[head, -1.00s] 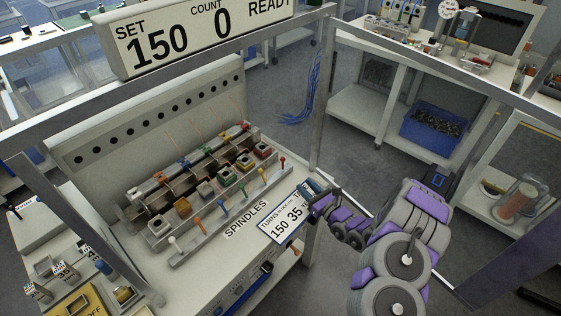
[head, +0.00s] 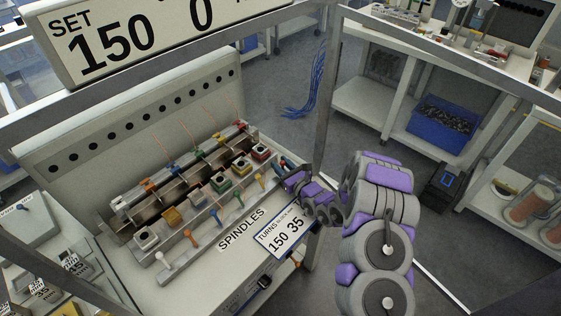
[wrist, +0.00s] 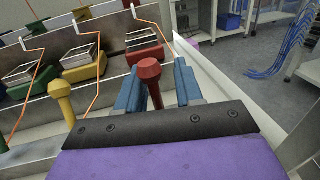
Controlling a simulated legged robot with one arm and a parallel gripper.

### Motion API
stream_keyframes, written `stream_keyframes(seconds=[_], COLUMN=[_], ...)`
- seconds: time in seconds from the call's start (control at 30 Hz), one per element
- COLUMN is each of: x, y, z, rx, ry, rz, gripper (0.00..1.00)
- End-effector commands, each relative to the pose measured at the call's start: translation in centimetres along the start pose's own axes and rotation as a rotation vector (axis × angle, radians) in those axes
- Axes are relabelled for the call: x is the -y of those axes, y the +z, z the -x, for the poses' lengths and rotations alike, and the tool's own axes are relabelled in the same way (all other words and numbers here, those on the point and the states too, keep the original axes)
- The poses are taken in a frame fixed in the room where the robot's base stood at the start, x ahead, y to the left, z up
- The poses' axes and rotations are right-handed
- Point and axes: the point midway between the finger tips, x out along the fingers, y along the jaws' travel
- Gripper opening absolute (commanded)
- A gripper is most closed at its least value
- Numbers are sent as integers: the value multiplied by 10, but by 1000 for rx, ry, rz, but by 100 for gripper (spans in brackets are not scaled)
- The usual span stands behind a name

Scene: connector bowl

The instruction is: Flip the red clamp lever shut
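The red clamp lever (wrist: 150,76) stands up with its knobbed end towards the camera in the wrist view. My gripper (wrist: 157,88) has its two blue fingers apart, one on each side of the lever. A gap shows between the lever and the right finger; contact on the left is unclear. Behind the lever is the red spindle block (wrist: 146,56) with a metal-topped square, also in the head view (head: 260,153). In the head view my gripper (head: 284,168) is at the right end of the lever row and hides the red lever.
The yellow lever (wrist: 62,103) stands just left of my gripper, and orange wires (wrist: 92,88) run between the spindles. The bench's right edge and a frame post (head: 323,110) are close to my arm. A turns card (head: 283,233) lies in front.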

Motion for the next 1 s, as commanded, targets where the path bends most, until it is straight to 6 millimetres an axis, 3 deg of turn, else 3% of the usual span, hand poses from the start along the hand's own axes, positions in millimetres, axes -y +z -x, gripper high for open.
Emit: stream_keyframes(seconds=[0.33, 0.7, 1.0], x=[-2, -1, -1], y=[0, 0, 0], z=[-2, -1, -2], rx=[0, 0, 0], ry=[0, -1, -1], rz=[0, -1, 0], gripper=[35, 0, 0])
